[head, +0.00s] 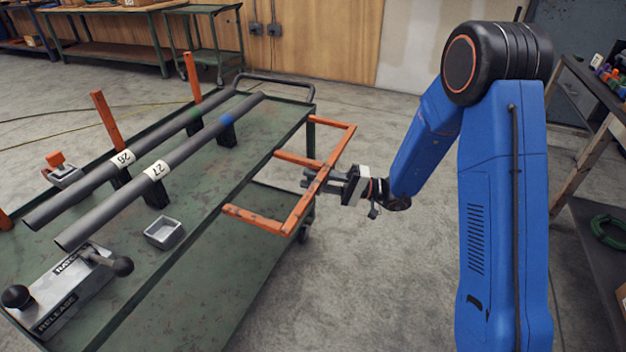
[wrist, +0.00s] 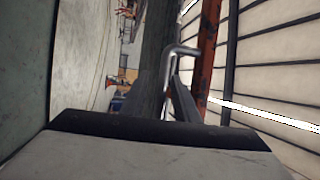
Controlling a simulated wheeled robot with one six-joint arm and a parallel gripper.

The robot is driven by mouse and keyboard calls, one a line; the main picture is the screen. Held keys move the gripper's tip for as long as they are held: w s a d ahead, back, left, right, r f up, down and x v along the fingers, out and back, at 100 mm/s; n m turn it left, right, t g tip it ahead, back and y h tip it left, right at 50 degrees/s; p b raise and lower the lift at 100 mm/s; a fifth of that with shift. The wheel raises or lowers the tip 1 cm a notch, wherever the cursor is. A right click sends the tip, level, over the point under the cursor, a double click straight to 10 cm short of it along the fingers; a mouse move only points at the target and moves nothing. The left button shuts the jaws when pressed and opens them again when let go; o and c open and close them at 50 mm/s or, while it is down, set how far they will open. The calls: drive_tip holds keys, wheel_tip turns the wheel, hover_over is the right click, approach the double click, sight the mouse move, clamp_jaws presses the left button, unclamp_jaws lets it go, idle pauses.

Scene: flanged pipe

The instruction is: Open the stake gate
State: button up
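The stake gate is an orange, worn bar frame (head: 303,208) at the right side of the green cart (head: 205,225). It stands out from the cart's edge, over the floor. My gripper (head: 314,179) is at the gate's outer long bar, with its fingertips reaching across to the cart side of it. Whether the fingers press on the bar is too small to tell. In the wrist view, an orange bar (wrist: 207,55) runs beside a dark finger and a bent metal rod (wrist: 180,52); the grip itself is not clear there.
A shelf (head: 590,210) stands at right. The floor beyond the gate is clear.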

clamp_jaws()
drive_tip(key=shift+r, duration=0.15)
wheel_tip(320, 180, up, 6)
drive_tip(key=m+h, duration=0.1)
drive_tip(key=h, duration=0.3)
drive_tip(key=shift+d+r+m, duration=0.15)
drive_tip(key=shift+d+m, duration=0.15)
drive_tip(key=shift+m, duration=0.1)
drive_tip(key=shift+s, duration=0.1)
idle(0.3)
